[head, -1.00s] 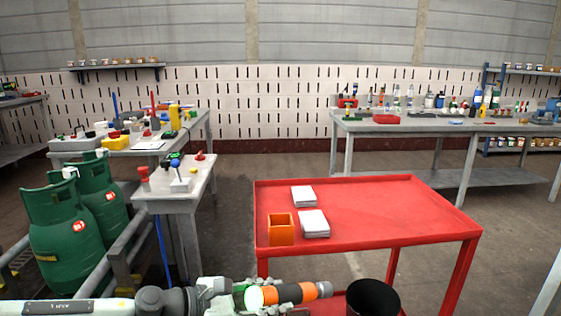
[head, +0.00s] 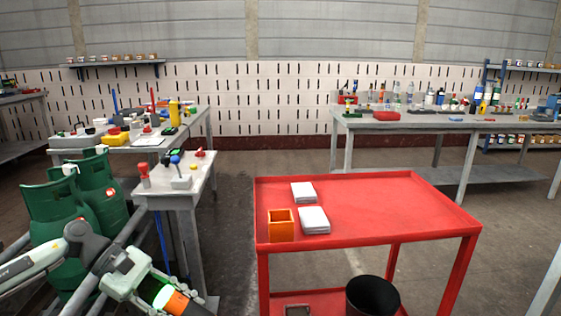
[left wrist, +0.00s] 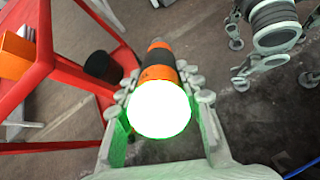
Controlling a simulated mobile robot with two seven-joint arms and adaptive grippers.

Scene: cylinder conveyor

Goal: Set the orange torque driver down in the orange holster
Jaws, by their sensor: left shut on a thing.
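My left gripper (head: 160,290) is at the lower left of the head view and is shut around the orange and black torque driver (head: 175,302). The driver points down to the right there, its far end cut off by the frame's lower edge. In the left wrist view, the driver (left wrist: 158,70) lies between the fingers, its bright white round end facing the camera. The orange holster (head: 281,228), an open-topped square box, stands on the red cart's top, to the right of the gripper and apart from it. It also shows in the left wrist view (left wrist: 14,55). My right gripper is not seen.
The red cart (head: 370,205) also carries two white stacks (head: 314,220). A black bin (head: 372,296) sits on its lower shelf. Green gas cylinders (head: 100,195) and a small grey table (head: 185,198) stand close to my left arm.

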